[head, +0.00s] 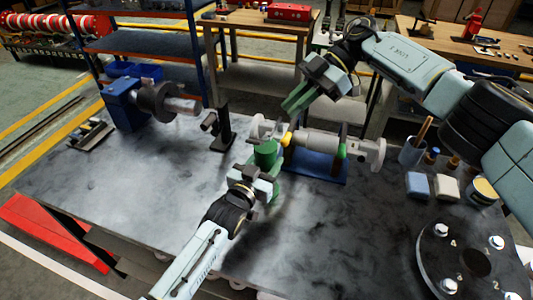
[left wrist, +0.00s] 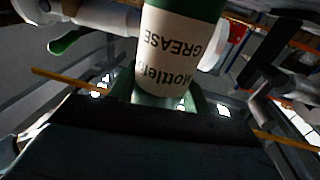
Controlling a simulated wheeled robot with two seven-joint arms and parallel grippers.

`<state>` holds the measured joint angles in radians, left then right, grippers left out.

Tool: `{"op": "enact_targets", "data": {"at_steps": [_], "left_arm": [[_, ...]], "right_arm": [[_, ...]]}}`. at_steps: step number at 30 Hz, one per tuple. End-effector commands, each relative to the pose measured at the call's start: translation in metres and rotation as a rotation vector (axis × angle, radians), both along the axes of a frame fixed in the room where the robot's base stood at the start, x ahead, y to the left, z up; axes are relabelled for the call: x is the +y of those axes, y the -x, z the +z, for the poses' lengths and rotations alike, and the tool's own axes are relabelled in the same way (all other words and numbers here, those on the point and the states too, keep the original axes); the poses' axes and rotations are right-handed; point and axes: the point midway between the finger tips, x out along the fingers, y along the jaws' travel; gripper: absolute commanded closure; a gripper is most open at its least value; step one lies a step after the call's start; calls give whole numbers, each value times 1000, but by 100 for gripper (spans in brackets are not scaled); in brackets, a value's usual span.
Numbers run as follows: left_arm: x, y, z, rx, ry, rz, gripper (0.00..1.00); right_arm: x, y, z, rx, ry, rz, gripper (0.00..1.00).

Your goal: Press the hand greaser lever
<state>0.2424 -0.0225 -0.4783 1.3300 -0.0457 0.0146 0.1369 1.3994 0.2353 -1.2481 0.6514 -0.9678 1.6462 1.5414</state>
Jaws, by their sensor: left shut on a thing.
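The hand greaser's green body (head: 265,153) stands about upright at the table's middle, in front of a grey shaft assembly. In the left wrist view its pale barrel (left wrist: 178,45) carries an upside-down "GREASE" label. My left gripper (head: 262,180) is shut on the greaser. My right gripper (head: 298,98), with green fingers, hangs above and behind the greaser, apart from it; its finger gap is unclear. I cannot make out the greaser's lever for certain. A green rounded tip (left wrist: 70,40) shows at upper left in the left wrist view.
The shaft assembly (head: 315,143) with a blue base (head: 318,167) lies just behind and right of the greaser. A black stand (head: 224,130) and blue vise-like unit (head: 122,103) are left. A cup (head: 412,152), small blocks and a bolted flange (head: 440,250) are right. The front-left table is clear.

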Motion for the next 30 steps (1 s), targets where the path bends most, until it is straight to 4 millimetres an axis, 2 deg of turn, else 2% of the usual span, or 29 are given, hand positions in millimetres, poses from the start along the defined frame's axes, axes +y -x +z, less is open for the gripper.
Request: {"op": "enact_targets", "data": {"at_steps": [1,3,9,12,16,20,30], "left_arm": [[0,0,0,-1,0,0,100],[0,0,0,-1,0,0,100],[0,0,0,-1,0,0,100],[0,0,0,-1,0,0,100],[0,0,0,-1,0,0,100],[0,0,0,-1,0,0,100],[0,0,0,-1,0,0,100]], "right_arm": [[4,2,-7,8,-29,-9,92],[12,6,-17,15,-90,-33,100],[36,17,-37,44,-346,-184,100],[39,21,-38,61,-471,-288,100],[33,29,-39,116,-604,-434,100],[25,46,-40,239,-702,-572,100],[-15,93,-32,555,-893,-885,100]]}}
